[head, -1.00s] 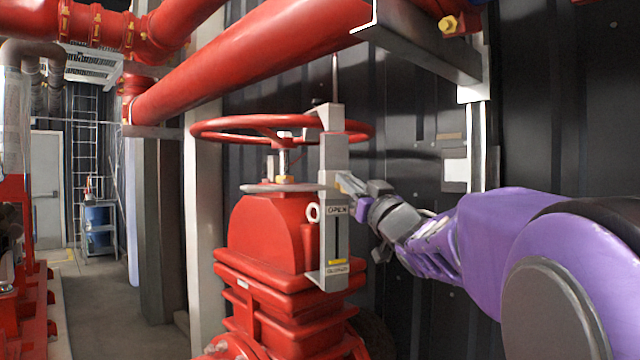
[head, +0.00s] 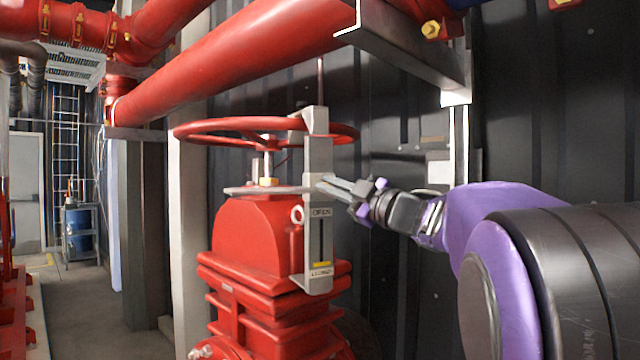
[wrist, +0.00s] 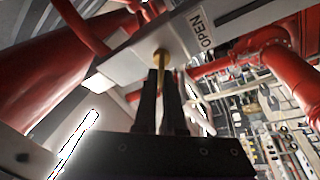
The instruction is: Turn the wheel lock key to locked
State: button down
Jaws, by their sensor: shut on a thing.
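The grey wheel lock bracket (head: 318,155) stands upright at the right edge of the red handwheel (head: 255,124), with an OPEN label on its face. My gripper (head: 328,184) reaches it from the right, at the bracket's right side above the label. In the wrist view, a brass key (wrist: 162,60) sticks out of the grey bracket plate (wrist: 130,62). My dark fingers (wrist: 163,85) are closed around the key's shaft. The key's turn angle cannot be read clearly. In the head view the key is hidden by the bracket and fingers.
The red valve body (head: 262,240) stands below the wheel. A thick red pipe (head: 240,60) and a dark bracket beam (head: 405,50) run overhead. The dark ribbed wall (head: 400,290) is close behind my arm. Open floor (head: 90,310) shows at the left.

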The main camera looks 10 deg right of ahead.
jog(key=shift+f+n+g+h+p, duration=0.1)
jog(key=shift+n+g+p, duration=0.4)
jog(key=shift+n, duration=0.85)
jog(key=shift+r+n+g+h+p, duration=0.1)
jog(key=shift+n+g+p, duration=0.35)
jog(key=shift+n, duration=0.85)
jog(key=shift+f+n+g+h+p, duration=0.1)
jog(key=shift+n+g+p, duration=0.35)
jog(key=shift+n, duration=0.9)
jog(key=c, duration=1)
grip_release()
jog(key=shift+f, duration=0.1)
jog(key=shift+s, duration=0.1)
